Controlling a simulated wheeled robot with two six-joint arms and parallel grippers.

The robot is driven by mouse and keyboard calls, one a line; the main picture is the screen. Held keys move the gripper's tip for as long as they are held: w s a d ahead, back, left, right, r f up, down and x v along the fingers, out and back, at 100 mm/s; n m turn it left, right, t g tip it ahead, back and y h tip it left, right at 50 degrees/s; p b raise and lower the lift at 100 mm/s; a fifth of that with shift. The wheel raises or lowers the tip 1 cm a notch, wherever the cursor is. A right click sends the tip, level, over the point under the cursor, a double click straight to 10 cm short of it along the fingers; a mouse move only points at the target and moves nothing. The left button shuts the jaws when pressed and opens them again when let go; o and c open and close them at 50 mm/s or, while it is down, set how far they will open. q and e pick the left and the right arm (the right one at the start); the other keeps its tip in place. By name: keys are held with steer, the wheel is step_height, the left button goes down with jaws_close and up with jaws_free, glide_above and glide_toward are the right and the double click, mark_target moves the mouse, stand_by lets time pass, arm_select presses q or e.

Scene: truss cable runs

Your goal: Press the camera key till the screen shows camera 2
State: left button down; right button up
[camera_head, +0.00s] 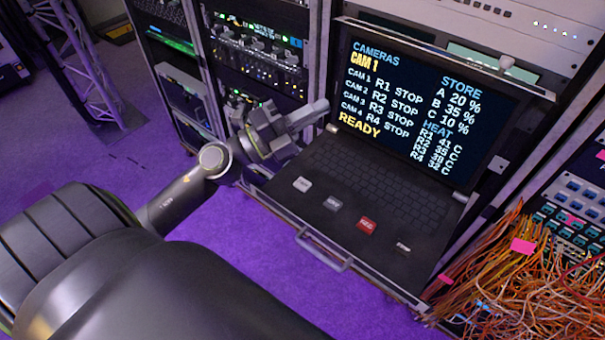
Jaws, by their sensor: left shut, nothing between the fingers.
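The screen (415,105) stands open on a pull-out console in the rack. It reads "CAMERAS", "CAM 1" and "READY", with stop, store and heat lines. My left gripper (322,107) is shut and empty by the screen's lower left edge, apart from the keys. My right gripper is out of view.
A drawer handle (322,250) sticks out at the console's front. Rack units with knobs (258,60) stand left of the screen. Tangled orange cables (520,280) hang at the right, beside a patch panel (575,215). The purple floor (240,230) is open in front.

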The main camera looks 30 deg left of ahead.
arm_select(q)
steer(key=a+f+m+g+y, duration=0.3)
steer(key=f+m+g+y, duration=0.1)
steer(key=f+m+g, duration=0.6)
steer(key=m+g, duration=0.2)
steer(key=shift+a+f+g, duration=0.25)
steer(key=shift+a+g, duration=0.05)
steer(key=shift+a, duration=0.1)
steer(key=shift+s+f, duration=0.1)
steer(key=b, duration=0.6)
glide_above(298, 184)
step_height(298, 184, down, 7)
steer(key=shift+f, duration=0.2)
steer(key=shift+f+b, duration=0.4)
steer(key=shift+f, duration=0.25)
